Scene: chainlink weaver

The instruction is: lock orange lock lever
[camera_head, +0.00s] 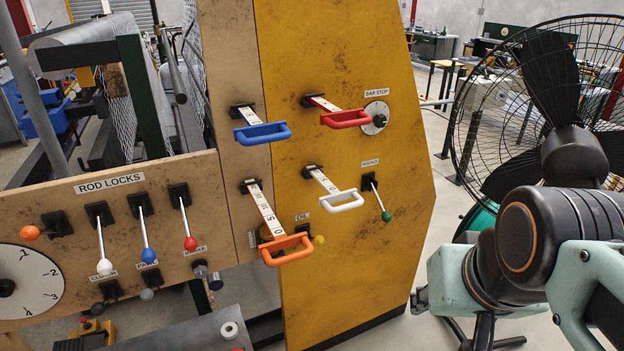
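The orange-knobbed lever (29,233) sits at the left end of the ROD LOCKS panel (70,205). Its short dark arm points left, nearly level, from a black slot mount. Beside it, levers with white (104,267), blue (149,256) and red (190,244) knobs hang down from their slots. My arm is at the right, well away from the levers. A small dark part at its end (420,300) may be my gripper; its fingers cannot be made out. Nothing is seen held.
Blue (263,133), red (346,119), white (342,201) and orange (287,249) pull handles stick out from the panels between my arm and the lock levers. A dial (25,283) is below the orange knob. A caged fan (550,100) stands behind my arm.

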